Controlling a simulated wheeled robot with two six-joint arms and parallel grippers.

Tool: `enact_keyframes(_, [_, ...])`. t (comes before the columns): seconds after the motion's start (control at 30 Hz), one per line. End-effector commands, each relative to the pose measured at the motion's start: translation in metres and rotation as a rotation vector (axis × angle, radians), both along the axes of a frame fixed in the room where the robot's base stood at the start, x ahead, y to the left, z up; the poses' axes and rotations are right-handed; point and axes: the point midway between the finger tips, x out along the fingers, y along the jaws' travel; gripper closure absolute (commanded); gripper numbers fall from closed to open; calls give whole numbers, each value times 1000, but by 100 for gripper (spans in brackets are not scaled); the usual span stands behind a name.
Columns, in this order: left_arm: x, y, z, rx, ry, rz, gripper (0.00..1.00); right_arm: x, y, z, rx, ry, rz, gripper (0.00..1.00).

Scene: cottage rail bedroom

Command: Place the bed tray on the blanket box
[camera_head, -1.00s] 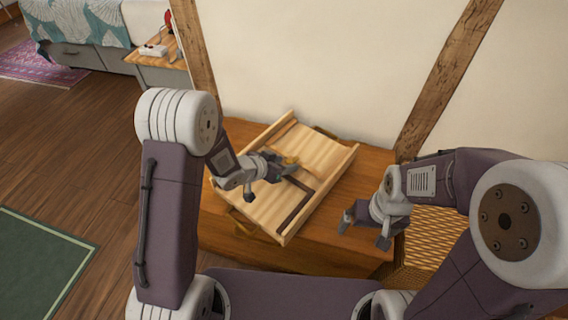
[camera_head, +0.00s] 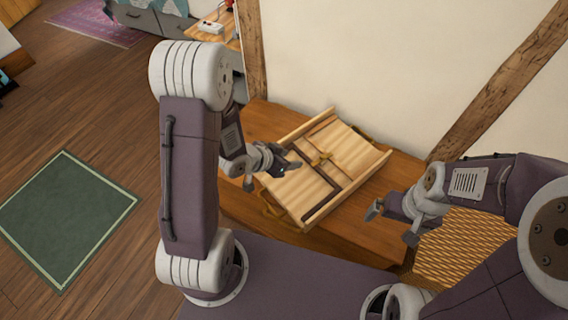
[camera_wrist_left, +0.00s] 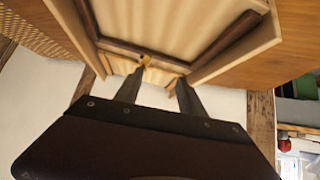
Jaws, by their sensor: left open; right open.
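The bed tray (camera_head: 341,155) is pale wood with raised side rails, a dark inlaid line and brass-coloured parts. It lies at an angle on the brown wooden blanket box (camera_head: 385,218) against the wall. My left gripper (camera_head: 272,172) is open and empty at the tray's left side in the head view. The tray also shows in the left wrist view (camera_wrist_left: 165,22), where the open fingers (camera_wrist_left: 155,92) point toward it. My right gripper (camera_head: 392,223) is open and empty above the box's front right part, apart from the tray.
A woven basket (camera_head: 455,245) stands right of the box. Behind are a cream wall (camera_head: 370,60) with timber posts, and a bedside table (camera_head: 222,32) beside a bed at upper left. A green rug (camera_head: 65,215) lies on open wooden floor at left.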

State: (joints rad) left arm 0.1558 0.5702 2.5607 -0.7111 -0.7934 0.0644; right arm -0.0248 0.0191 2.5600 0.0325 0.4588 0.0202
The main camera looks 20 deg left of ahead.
Motion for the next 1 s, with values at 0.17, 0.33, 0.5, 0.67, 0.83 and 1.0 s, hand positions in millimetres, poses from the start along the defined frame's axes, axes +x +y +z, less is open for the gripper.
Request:
enact_keyframes(0.17, [-35, 61, 15, 230, 258, 274, 53, 0, 0, 0, 0, 0, 0, 0])
enact_keyframes(0.33, [-105, 61, 37, 226, 546, 450, 53, 0, 0, 0, 0, 0, 0, 0])
enact_keyframes(0.5, [-137, 48, 47, 189, 674, 490, 53, 0, 0, 0, 0, 0, 0, 0])
enact_keyframes(0.67, [-139, 48, 47, 188, 681, 491, 53, 0, 0, 0, 0, 0, 0, 0])
enact_keyframes(0.83, [-139, 48, 56, 189, 680, 491, 53, 0, 0, 10, 0, 0, 0, 0])
enact_keyframes(1.0, [-138, 48, 111, 189, 680, 491, 53, 0, 0, 64, 0, 0, 0, 0])
